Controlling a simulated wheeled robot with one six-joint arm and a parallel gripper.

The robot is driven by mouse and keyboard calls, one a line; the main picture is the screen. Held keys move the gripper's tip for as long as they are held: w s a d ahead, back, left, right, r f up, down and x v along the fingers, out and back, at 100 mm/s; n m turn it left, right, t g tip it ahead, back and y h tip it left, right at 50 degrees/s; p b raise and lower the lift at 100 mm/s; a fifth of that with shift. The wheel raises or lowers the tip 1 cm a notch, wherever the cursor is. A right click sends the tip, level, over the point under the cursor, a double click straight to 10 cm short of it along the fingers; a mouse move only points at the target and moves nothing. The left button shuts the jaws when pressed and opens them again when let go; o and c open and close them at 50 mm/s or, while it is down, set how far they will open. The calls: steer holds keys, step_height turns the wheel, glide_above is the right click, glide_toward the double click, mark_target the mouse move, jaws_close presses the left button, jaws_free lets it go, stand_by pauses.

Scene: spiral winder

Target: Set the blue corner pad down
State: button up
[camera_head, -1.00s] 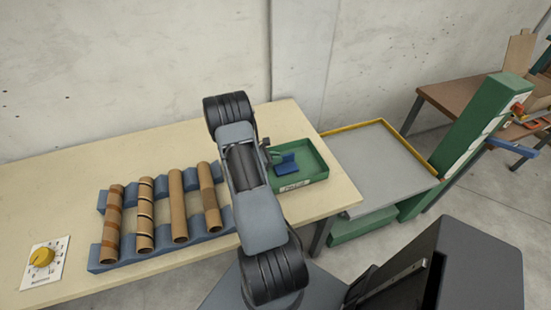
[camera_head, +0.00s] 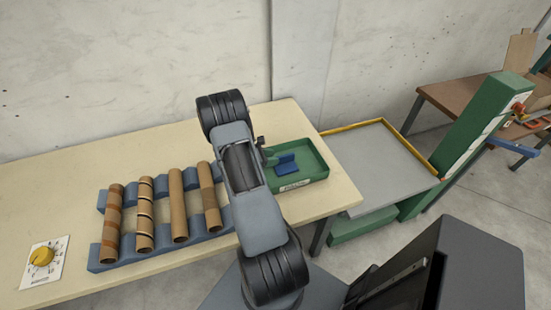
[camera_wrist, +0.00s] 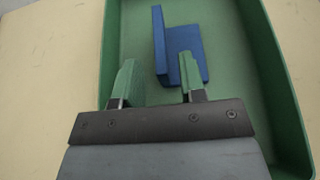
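The blue corner pad (camera_head: 287,164) is an L-shaped piece in the green tray (camera_head: 310,176) on the table. In the wrist view the pad (camera_wrist: 181,50) rests on the tray floor, one flange standing up. In the head view my arm hides most of the gripper.
Several cardboard tubes (camera_head: 178,206) lie in a blue-grey rack (camera_head: 128,250) left of my arm. A dial card (camera_head: 44,262) is at the table's left. A grey platform with a yellow rim (camera_head: 376,160) and a green post (camera_head: 480,125) stand right of the table.

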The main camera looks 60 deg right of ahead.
steer(key=v, duration=1)
steer(key=s+a+r+m+t+y, duration=0.2)
steer(key=a+r, duration=0.4)
steer(key=a, duration=0.4)
steer(key=s+a+r+m+t+y, duration=0.3)
steer(key=a+r+m+t+y, duration=0.2)
steer(key=a, duration=0.4)
steer(key=s+a+r+m+t+y, duration=0.2)
steer(key=a+r+m+t+y, duration=0.1)
steer(key=a+r, duration=0.4)
steer(key=a+t+y, duration=0.1)
steer(key=a, duration=0.2)
steer(key=shift+s+a+m+t+b, duration=0.2)
steer(key=shift+a+m+t+b, duration=0.15)
steer(key=shift+m+t+b, duration=0.05)
